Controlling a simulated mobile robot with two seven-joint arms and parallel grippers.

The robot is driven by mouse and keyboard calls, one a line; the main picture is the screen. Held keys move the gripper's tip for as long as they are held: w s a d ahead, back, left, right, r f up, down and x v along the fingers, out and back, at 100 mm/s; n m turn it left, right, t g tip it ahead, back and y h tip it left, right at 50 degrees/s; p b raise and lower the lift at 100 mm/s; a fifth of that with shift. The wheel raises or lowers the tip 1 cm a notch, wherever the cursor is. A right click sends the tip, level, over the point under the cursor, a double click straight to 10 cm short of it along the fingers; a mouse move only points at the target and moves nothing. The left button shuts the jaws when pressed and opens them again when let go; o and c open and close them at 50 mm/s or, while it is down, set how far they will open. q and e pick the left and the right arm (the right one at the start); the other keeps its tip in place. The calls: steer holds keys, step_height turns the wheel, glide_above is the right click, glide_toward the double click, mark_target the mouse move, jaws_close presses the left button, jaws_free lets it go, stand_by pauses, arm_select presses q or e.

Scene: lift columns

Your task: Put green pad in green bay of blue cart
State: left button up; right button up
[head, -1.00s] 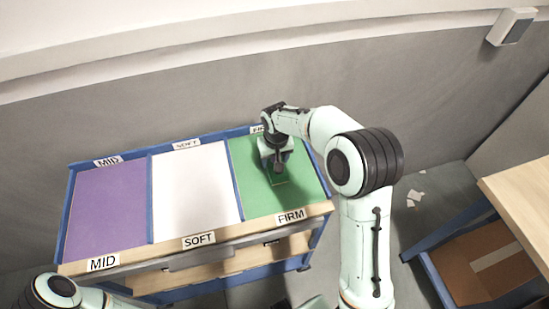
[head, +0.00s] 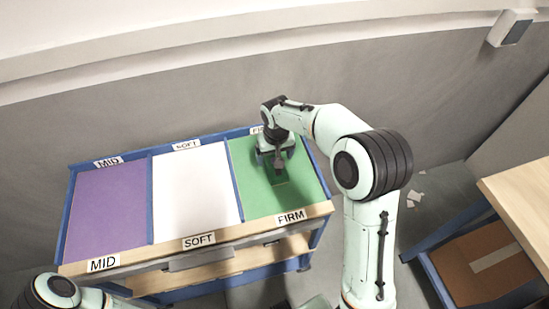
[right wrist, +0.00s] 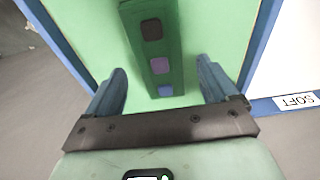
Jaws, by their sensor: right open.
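The green pad (right wrist: 152,45) is a dark green block with dark, purple and blue squares on its face. It lies in the green bay (head: 305,190) of the blue cart (head: 327,172), the right-hand bay, labelled FIRM. In the head view the pad (head: 281,192) shows just below my right gripper (head: 278,166). My right gripper is open, and its fingers in the right wrist view (right wrist: 162,78) stand apart on either side of the pad's near end, with gaps. My left arm shows at the lower left; its gripper is out of view.
The white SOFT bay (head: 195,190) and purple MID bay (head: 105,210) look empty. A wooden table (head: 520,200) stands at the right, with a cardboard box (head: 475,270) below it. A grey wall (head: 200,90) runs behind the cart.

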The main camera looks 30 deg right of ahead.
step_height(320, 180, up, 10)
steer(key=s, duration=0.1)
steer(key=shift+a+f+p, duration=0.15)
steer(key=shift+f+p, duration=0.1)
steer(key=shift+p, duration=0.1)
steer(key=shift+s, duration=0.1)
